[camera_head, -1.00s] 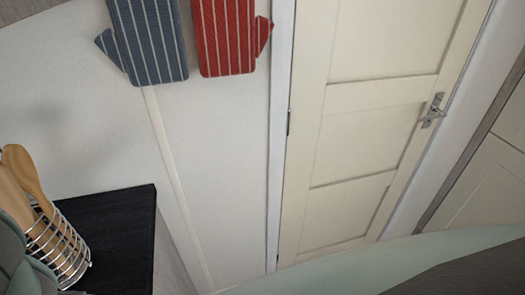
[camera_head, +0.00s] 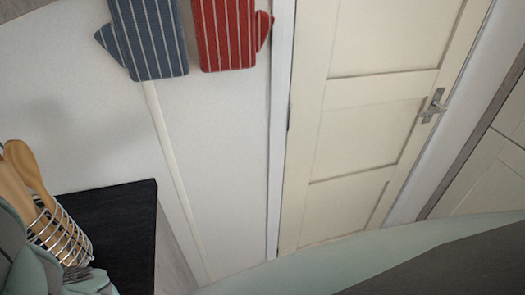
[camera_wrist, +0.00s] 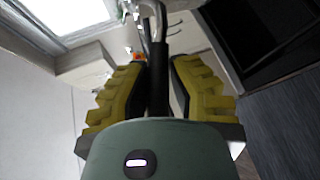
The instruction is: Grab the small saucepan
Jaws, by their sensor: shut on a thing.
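My gripper (camera_wrist: 158,88) shows in the wrist view with its yellow ribbed fingers on both sides of a slim dark handle. It is shut on this handle (camera_wrist: 158,78), which appears to be that of the small saucepan. A bright metal piece continues from the handle toward the top of the picture. The pan's bowl cannot be made out.
A wire holder (camera_head: 62,236) with wooden utensils (camera_head: 27,178) stands on a dark counter (camera_head: 118,228) at the left, close to my arm. Blue (camera_head: 150,40) and red (camera_head: 229,35) striped oven mitts hang on the wall. A closed cream door (camera_head: 365,125) is at the right.

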